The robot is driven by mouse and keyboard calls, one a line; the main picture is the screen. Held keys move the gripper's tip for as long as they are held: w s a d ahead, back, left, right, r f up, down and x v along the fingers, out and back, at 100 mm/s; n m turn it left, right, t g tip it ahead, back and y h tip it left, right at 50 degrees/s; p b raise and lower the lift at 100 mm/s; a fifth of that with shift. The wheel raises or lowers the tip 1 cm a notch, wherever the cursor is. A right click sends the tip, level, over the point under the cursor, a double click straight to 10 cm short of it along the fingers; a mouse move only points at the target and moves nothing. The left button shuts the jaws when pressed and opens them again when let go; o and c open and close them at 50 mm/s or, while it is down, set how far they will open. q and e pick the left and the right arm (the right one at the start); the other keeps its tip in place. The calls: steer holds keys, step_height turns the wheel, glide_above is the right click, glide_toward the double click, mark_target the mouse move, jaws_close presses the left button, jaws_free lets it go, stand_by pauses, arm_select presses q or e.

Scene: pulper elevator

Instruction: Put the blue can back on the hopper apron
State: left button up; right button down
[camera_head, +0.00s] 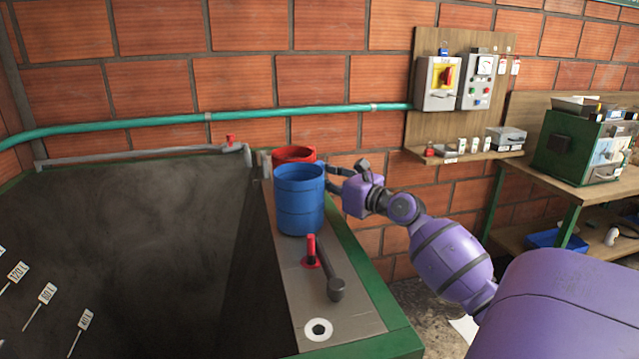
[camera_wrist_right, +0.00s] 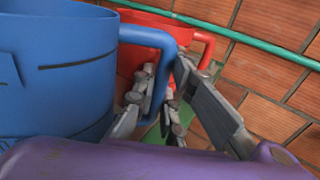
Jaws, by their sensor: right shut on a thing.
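The blue can (camera_head: 299,205) is upright at the far part of the grey hopper apron (camera_head: 294,282). I cannot tell whether its base touches the apron or is just above it. My right gripper (camera_head: 333,178) reaches in from the right and is shut on the can's handle. In the right wrist view the blue can (camera_wrist_right: 55,75) fills the left side, and its blue handle lies between the fingers (camera_wrist_right: 165,98). My left gripper is not in view.
A red can (camera_head: 294,154) stands just behind the blue can, partly hidden by it. The deep dark hopper (camera_head: 130,250) is open to the left. A workbench (camera_head: 590,180) is at the right.

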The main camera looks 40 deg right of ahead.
stand_by(0.3)
steer(key=shift+f, duration=0.15)
steer(key=c, duration=1.8)
jaws_free()
steer(key=s, duration=1.2)
steer(key=shift+d+r, duration=0.2)
steer(key=shift+d, duration=0.1)
